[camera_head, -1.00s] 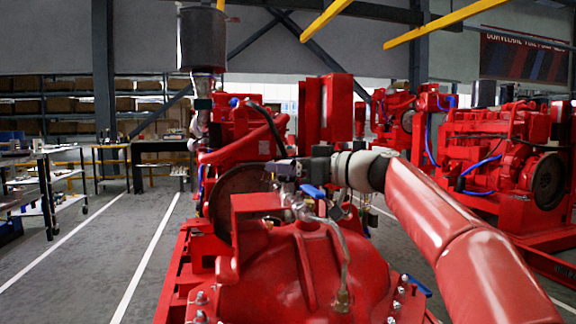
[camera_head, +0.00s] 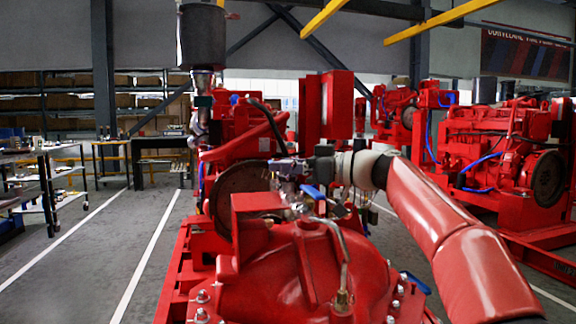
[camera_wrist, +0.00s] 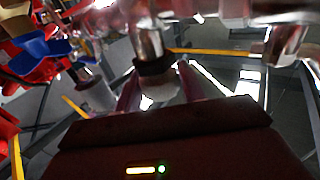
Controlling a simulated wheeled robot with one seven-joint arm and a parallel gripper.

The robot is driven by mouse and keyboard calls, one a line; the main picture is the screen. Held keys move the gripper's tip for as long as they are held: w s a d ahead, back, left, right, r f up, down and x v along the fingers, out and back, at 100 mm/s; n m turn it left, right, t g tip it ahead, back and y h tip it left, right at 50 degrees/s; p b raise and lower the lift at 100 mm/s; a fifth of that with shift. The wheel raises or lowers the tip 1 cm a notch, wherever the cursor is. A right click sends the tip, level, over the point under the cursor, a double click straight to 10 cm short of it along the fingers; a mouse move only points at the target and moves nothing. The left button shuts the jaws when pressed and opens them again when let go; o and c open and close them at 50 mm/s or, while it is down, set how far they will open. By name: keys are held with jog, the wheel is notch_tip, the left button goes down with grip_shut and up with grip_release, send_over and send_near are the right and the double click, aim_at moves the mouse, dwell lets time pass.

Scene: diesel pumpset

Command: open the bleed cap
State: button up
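My gripper (camera_head: 288,168) is over the top of the red pump casing (camera_head: 300,265), beside small metal fittings (camera_head: 297,205) and a blue lever handle (camera_head: 313,192). The bleed cap cannot be made out for certain among these fittings in the head view. In the wrist view, a shiny metal cylinder with a black ring (camera_wrist: 155,68) stands just beyond my dark gripper housing. Dark maroon parts show on both sides of its lower end. The view is blurred, and I cannot tell whether the fingers touch or grip anything.
A bent metal pipe (camera_head: 345,255) rises from the casing close to my forearm. A red engine with a tall grey exhaust cylinder (camera_head: 202,37) stands behind. Another red pumpset (camera_head: 510,150) is at right. Open floor and workbenches (camera_head: 40,175) lie at left.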

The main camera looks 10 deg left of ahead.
jog(key=o, duration=0.3)
jog(key=shift+o, duration=0.2)
jog(key=shift+d, duration=0.1)
jog(key=s+d+b, duration=0.1)
jog(key=d, duration=0.6)
jog(key=shift+s+d, duration=0.15)
jog(key=shift+d, duration=0.1)
